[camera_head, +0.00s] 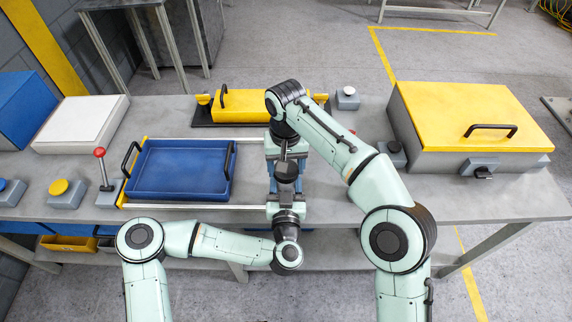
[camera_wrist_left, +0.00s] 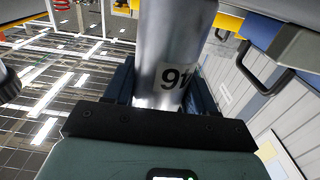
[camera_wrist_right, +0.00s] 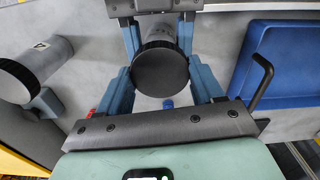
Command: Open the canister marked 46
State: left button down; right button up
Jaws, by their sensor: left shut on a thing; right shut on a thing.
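My left gripper (camera_head: 286,190) is shut on the body from the near side. My right gripper (camera_head: 286,150) is shut on the lid from the far side. The right wrist view shows the lid (camera_wrist_right: 160,70) between its blue fingers, apparently still on the canister.
A blue tray (camera_head: 180,170) is left of my grippers. A yellow-lidded box (camera_head: 470,110) stands at right, a yellow bin (camera_head: 240,105) behind. A red-knobbed lever (camera_head: 103,168) stands at left.

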jog(key=n, duration=0.6)
jog(key=shift+n, duration=0.4)
jog(key=n, duration=1.3)
jog(key=shift+r, duration=0.25)
jog(key=shift+r, duration=0.9)
